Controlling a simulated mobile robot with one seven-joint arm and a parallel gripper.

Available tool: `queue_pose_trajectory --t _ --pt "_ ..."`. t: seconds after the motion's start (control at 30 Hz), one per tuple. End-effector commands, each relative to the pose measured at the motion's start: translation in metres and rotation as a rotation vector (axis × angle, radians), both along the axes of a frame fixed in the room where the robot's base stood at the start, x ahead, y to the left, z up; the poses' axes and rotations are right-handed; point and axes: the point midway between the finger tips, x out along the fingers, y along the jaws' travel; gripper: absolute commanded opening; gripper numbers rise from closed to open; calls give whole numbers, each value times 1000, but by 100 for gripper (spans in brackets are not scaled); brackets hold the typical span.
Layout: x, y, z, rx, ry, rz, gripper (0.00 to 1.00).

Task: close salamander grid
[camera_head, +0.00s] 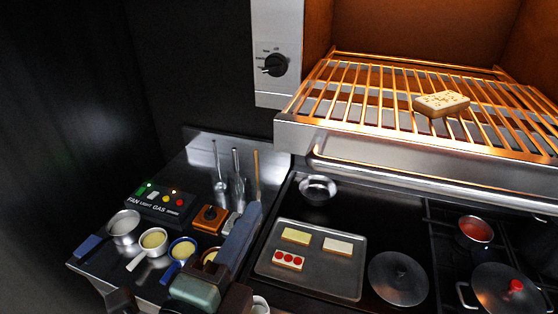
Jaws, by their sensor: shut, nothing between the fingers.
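The salamander grid (350,88) is a rack of thin metal bars, lit orange, under the glowing opening at the upper right. Its steel front rail (400,152) sticks out forward of the control panel, so the grid stands pulled out at least partly. A long bar handle (400,176) runs below the rail. A slice of toast (441,103) lies on the bars. Parts of my arm show at the bottom, left of centre, below and well apart from the handle. I cannot make out my gripper's fingers in this view.
Left are a switch box (160,205), upright utensils (238,180) and small pans (124,226). A knob (275,65) sits beside the opening.

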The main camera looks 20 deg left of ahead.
Motion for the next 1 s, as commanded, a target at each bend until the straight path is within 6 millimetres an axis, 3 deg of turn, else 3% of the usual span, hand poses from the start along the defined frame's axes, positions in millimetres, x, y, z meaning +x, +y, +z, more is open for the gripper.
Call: queue_pose_trajectory --t 0.4,0.6,0.8,1.0 --pt "18 1 -5 1 -6 8 0" --pt "44 0 -2 0 -5 7 0" --pt "88 0 3 -5 2 5 0" --pt "118 0 2 -3 1 6 0"
